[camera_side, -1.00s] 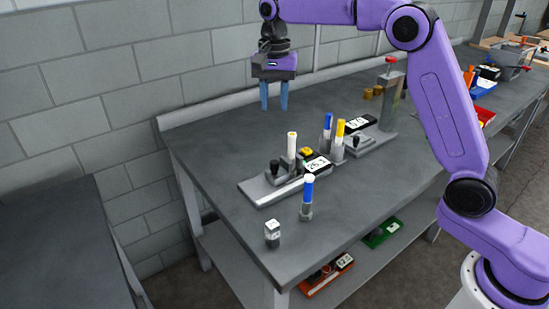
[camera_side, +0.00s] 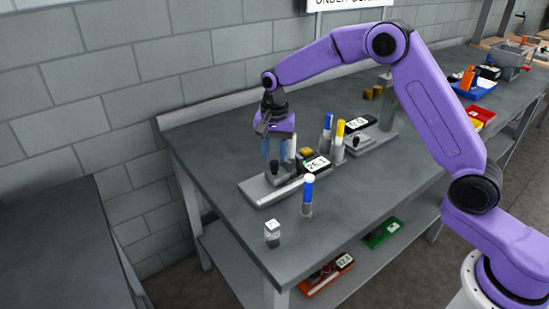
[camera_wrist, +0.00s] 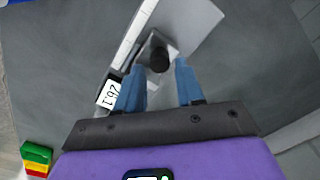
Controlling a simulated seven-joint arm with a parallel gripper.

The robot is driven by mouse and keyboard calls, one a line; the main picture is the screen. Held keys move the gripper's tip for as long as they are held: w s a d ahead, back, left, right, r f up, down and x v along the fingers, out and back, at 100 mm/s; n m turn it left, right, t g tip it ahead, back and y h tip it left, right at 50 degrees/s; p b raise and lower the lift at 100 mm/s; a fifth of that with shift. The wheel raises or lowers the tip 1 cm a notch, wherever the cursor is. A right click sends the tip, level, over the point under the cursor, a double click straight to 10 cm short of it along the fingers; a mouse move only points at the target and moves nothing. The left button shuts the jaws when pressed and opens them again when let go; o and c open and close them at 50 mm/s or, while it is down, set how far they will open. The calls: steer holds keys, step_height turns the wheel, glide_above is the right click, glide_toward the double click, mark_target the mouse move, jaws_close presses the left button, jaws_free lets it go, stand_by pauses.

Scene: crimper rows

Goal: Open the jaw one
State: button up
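The nearer crimper (camera_side: 262,193) is a grey base with a pale front strip, a black knob (camera_side: 274,169) and a black display box (camera_side: 317,165). In the wrist view the display (camera_wrist: 108,94) reads about 26.1. My gripper (camera_side: 279,157) points down over this crimper's knob end. Its blue fingers are open and apart. In the wrist view the black knob (camera_wrist: 159,60) lies just beyond and between the fingertips (camera_wrist: 158,70); contact cannot be told. A second crimper (camera_side: 372,140) with its own knob (camera_side: 356,142) and display (camera_side: 359,122) stands behind. Which is jaw one is not readable.
Blue (camera_side: 327,130) and yellow (camera_side: 339,136) topped cylinders stand between the crimpers. A post (camera_side: 388,100) rises behind. The table's left part is clear.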

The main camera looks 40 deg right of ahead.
steer(key=shift+f, duration=1.1)
jaws_close()
steer(key=shift+a, duration=1.45)
jaws_free()
steer(key=shift+r, duration=0.15)
step_height(320, 180, up, 17)
